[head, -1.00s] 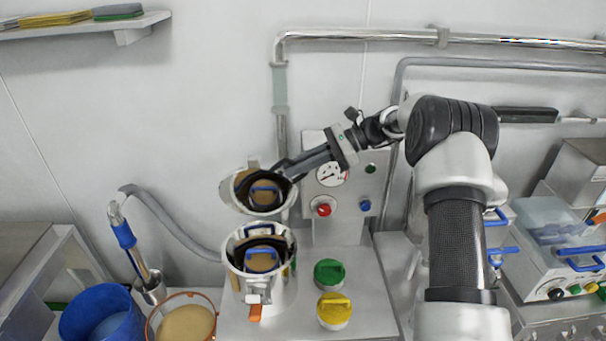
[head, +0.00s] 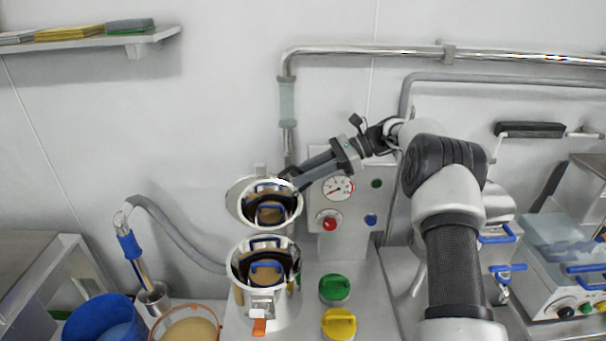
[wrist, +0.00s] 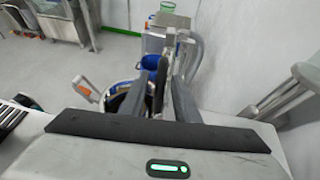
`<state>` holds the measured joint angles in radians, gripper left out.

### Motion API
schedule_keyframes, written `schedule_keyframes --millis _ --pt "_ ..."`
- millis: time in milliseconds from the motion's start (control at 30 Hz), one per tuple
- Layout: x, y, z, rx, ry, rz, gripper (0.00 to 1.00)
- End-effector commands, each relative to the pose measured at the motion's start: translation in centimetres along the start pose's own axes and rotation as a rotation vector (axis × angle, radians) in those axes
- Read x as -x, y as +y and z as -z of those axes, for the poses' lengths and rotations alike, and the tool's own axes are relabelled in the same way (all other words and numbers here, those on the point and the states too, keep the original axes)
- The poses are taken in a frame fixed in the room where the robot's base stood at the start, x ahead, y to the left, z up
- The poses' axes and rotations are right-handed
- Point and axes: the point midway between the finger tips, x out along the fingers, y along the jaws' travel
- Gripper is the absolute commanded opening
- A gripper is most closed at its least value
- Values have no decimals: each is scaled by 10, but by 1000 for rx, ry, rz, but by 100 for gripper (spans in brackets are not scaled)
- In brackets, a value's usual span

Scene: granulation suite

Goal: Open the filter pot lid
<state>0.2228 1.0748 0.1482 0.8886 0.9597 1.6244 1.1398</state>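The filter pot (head: 237,292) is a shiny metal cylinder on the bench in the head view, its mouth open. Its round lid (head: 232,203) stands raised and tilted back above the far rim, its mirror-like inner face towards me. An orange-tipped latch (head: 259,326) hangs at the pot's front. My gripper (head: 290,181) is at the upper right edge of the lid, at or very close to it. In the wrist view my gripper's dark fingers (wrist: 170,95) lie near each other with the pot beyond.
Green (head: 334,288) and yellow (head: 339,323) knobs stand right of the pot. A gauge panel (head: 325,237) and vertical pipe (head: 287,137) are behind. A blue bucket (head: 103,325) and a sieve (head: 187,328) stand left.

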Motion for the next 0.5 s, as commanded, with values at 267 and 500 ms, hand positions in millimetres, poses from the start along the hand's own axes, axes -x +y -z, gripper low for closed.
schedule_keyframes --millis 267,500 --pt "0 0 0 0 -1 -1 29" --pt "27 0 2 1 0 2 29"
